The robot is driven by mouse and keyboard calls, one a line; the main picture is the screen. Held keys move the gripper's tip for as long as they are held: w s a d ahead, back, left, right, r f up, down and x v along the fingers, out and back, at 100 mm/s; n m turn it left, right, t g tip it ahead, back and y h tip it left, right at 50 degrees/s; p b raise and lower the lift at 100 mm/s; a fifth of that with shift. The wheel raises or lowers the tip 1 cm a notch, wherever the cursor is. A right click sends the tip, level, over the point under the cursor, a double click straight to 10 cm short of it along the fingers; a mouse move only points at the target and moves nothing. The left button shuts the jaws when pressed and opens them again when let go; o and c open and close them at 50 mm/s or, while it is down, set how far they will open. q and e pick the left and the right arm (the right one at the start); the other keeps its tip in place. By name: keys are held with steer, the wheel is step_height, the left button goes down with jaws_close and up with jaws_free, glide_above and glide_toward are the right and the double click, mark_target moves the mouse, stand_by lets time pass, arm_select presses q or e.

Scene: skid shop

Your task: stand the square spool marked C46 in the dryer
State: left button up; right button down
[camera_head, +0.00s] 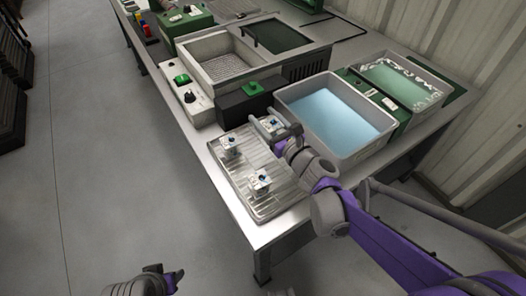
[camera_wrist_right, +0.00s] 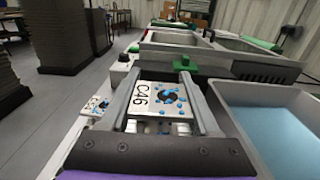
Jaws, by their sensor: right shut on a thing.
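The square white spool marked C46 (camera_wrist_right: 146,101) has blue dots around a dark centre. My right gripper (camera_wrist_right: 160,80) is shut on it, its label facing the wrist camera. In the head view, my right gripper (camera_head: 272,127) is over the far edge of the ribbed tray (camera_head: 284,192), with the spool (camera_head: 267,122) partly hidden by it. An open box with a grated floor (camera_head: 228,66) and a dark-glass lid beside it appears to be the dryer. My left gripper (camera_head: 164,277) is low at the bottom edge, away from the bench; its jaws are unclear.
Two other white spools (camera_head: 230,147) (camera_head: 261,181) stand on the ribbed tray. A black box with a green knob (camera_head: 250,98) lies between tray and grated box. A basin of blue liquid (camera_head: 335,112) is right of the gripper, with another bath (camera_head: 402,82) beyond.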

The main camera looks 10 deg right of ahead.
arm_select(q)
steer(key=f, duration=0.1)
steer(key=f+b, duration=0.2)
steer(key=shift+w+f, duration=0.25)
arm_select(e)
step_height(320, 180, down, 8)
steer(key=shift+r, duration=0.15)
arm_select(q)
steer(key=shift+f+b, duration=0.1)
steer(key=shift+b, duration=0.2)
arm_select(e)
steer(key=shift+c, duration=0.6)
jaws_free()
